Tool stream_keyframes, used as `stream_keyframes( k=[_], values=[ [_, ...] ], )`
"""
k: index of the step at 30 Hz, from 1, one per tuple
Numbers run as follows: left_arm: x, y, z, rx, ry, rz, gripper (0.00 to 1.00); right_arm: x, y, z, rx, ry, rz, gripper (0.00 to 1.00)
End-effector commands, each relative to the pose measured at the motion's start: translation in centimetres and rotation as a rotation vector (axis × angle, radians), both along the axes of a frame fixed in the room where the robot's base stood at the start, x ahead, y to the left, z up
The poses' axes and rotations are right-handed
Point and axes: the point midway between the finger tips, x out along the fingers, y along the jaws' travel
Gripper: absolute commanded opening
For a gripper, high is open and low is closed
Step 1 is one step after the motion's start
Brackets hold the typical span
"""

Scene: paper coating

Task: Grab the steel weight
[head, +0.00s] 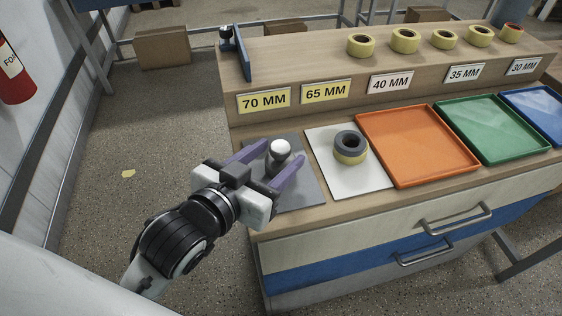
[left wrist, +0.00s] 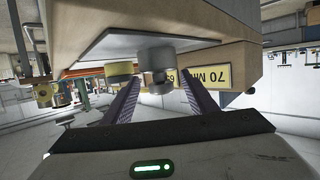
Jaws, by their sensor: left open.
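The steel weight (head: 279,150) is a small shiny metal cylinder with a rounded top. It stands on a dark grey mat (head: 305,190) at the left end of the bench. My left gripper (head: 274,164) is open, with its two purple fingers on either side of the weight. In the left wrist view the weight (left wrist: 157,68) appears upside down between the open fingers (left wrist: 158,95). I cannot tell whether a finger touches it. My right gripper is not in view.
A yellow tape roll with a dark ring on top (head: 350,147) stands on a white sheet (head: 375,180) to the right. Orange (head: 415,145), green (head: 488,128) and blue (head: 540,110) trays follow. Several tape rolls sit on the raised shelf (head: 310,60) behind, above size labels.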

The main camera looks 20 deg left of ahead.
Motion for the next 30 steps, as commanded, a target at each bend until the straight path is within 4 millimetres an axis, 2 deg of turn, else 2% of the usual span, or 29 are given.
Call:
stream_keyframes(
  k=[5,10,15,23,30],
  values=[
    [1.2,-0.2,0.0,0.0,-0.001,0.0,0.53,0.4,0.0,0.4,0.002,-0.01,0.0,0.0],
    [3.7,-0.7,0.2,0.0,-0.003,-0.001,0.53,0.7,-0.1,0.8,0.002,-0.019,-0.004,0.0],
    [5.4,-1.0,-0.6,0.0,0.0,-0.001,0.53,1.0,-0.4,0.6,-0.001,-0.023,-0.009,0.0],
    [5.6,-1.1,-0.7,0.0,0.0,-0.001,0.53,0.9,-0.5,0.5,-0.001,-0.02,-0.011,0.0],
    [5.6,-1.1,-0.7,0.0,0.0,-0.001,0.14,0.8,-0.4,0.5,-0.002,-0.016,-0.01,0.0]
  ],
)
